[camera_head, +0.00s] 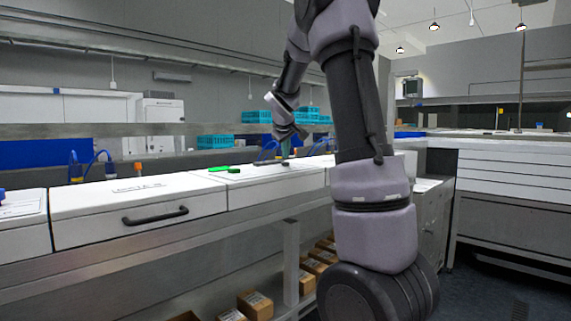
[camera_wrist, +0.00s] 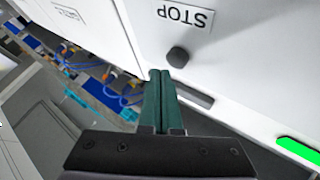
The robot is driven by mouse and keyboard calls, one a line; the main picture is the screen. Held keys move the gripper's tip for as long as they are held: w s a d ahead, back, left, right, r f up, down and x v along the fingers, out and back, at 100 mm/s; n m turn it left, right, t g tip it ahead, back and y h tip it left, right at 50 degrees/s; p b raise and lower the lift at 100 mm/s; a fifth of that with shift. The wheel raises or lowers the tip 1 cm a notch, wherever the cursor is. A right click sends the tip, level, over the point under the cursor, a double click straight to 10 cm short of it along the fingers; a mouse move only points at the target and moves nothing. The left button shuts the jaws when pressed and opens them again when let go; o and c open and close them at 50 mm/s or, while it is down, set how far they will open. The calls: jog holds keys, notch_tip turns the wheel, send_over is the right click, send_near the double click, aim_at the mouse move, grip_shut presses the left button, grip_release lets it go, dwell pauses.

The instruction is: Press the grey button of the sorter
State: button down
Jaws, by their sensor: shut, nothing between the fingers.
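In the wrist view, the grey button (camera_wrist: 178,57) is a small dark round knob on the sorter's white top (camera_wrist: 240,60). It sits beside a printed STOP label (camera_wrist: 185,16), which appears upside down. My gripper (camera_wrist: 160,73) has its two green fingers shut together with nothing between them. In the picture, the fingertips are just left of and below the button; I cannot tell whether they touch it. In the head view, my gripper (camera_head: 285,153) points down over the white sorter top, and I cannot clearly make out the button there.
A bright green bar (camera_wrist: 298,150) lies on the machine in the wrist view, and a dark recessed strip (camera_wrist: 196,96) is by the fingers. In the head view, a white cover with a black handle (camera_head: 155,216) is at left. Blue crates (camera_head: 257,116) stand behind; cardboard boxes (camera_head: 255,304) lie below.

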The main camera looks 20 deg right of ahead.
jog(key=shift+f, duration=0.1)
jog(key=shift+f, duration=0.3)
jog(key=shift+f, duration=0.5)
dwell(1.0)
jog(key=shift+r, duration=0.9)
jog(key=shift+r, duration=2.5)
